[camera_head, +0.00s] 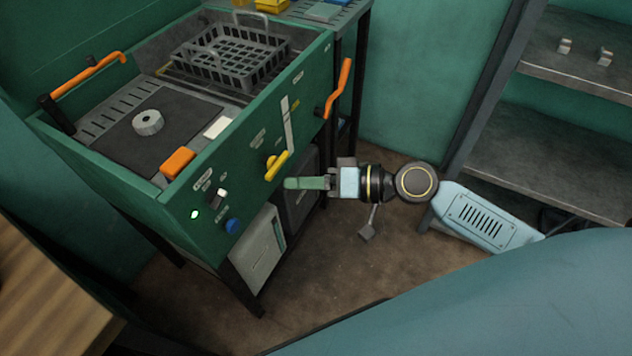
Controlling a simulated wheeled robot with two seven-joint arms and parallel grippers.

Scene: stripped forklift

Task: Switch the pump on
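The green machine (130,190) has a front panel with several controls. At its lower left are a lit green lamp (194,214), a small pale switch (222,195) and a blue knob (232,225). A yellow lever (278,165) is further right. The labels are too small to read, so I cannot tell which control is the pump's. My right gripper (290,183) points left at the panel, its green fingers just below and right of the yellow lever. I see no gap between the fingers, and contact with the panel is unclear. My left gripper is not in view.
Orange handles (338,88) stick out at the machine's right end and top left (85,75). Grey shelves (560,150) stand at right. A wooden surface (45,290) is at lower left.

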